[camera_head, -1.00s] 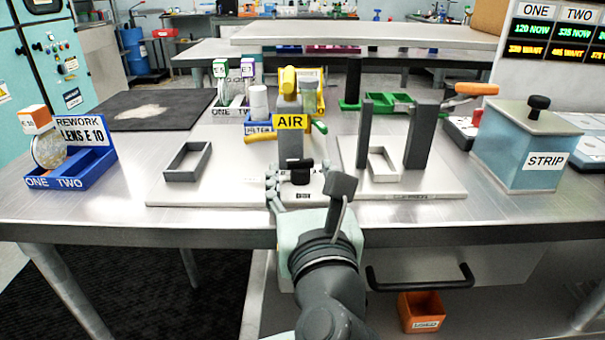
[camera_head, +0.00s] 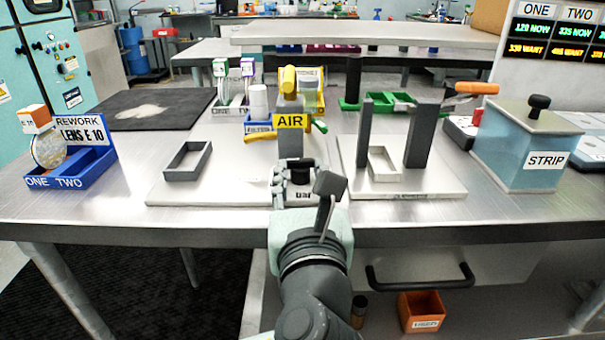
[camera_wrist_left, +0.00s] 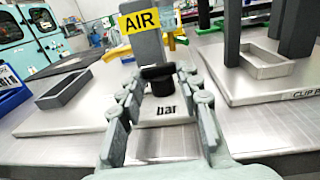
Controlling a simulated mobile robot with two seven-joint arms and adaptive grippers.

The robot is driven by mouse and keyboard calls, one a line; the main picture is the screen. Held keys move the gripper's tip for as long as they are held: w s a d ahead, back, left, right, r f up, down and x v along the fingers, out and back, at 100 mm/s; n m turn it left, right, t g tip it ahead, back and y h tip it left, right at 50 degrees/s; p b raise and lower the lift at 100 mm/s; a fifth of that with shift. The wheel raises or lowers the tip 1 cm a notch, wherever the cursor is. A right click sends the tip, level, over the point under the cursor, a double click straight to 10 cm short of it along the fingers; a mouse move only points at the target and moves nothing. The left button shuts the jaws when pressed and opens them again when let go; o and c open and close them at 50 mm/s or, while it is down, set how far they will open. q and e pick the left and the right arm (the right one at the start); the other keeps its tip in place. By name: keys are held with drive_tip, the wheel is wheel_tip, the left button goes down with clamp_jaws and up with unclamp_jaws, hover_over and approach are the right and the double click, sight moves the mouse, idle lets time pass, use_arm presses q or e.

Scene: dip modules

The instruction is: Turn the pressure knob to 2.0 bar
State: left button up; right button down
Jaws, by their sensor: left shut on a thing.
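The black pressure knob (camera_head: 300,172) sits at the front of the grey AIR post, under the yellow AIR sign (camera_head: 290,121). It also shows in the left wrist view (camera_wrist_left: 158,78), between the finger ends, with the word "bar" (camera_wrist_left: 167,109) on the plate in front. My left gripper (camera_head: 298,180) reaches in from the front edge and is shut on the knob, one finger on each side. A small readout (camera_head: 303,196) below the knob is too small to read surely. My right gripper is not in view.
A grey open frame (camera_head: 187,162) lies left of the post. Two dark uprights (camera_head: 420,135) and another tray (camera_head: 383,165) stand to the right. A yellow-handled lever (camera_head: 262,137) is behind the knob. The blue STRIP box (camera_head: 520,150) is far right.

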use_arm(q)
drive_tip(key=m+h, duration=0.1)
drive_tip(key=h, duration=0.1)
drive_tip(key=a+m+h, duration=0.1)
drive_tip(key=m+h, duration=0.1)
drive_tip(key=h, duration=0.1)
drive_tip(key=shift+m+g+h, duration=0.3)
drive_tip(key=shift+w+a+m+g+h, duration=0.15)
drive_tip(key=shift+m+g+h, duration=0.35)
drive_tip(key=shift+m+h, duration=0.55)
drive_tip(key=shift+w+a+m+g+h, duration=0.1)
drive_tip(key=shift+m+g+h, duration=0.55)
drive_tip(key=shift+h, duration=1)
drive_tip(key=o, duration=1.2)
drive_tip(key=shift+c, duration=0.2)
drive_tip(key=shift+s+d, duration=0.1)
drive_tip(key=shift+d, duration=0.05)
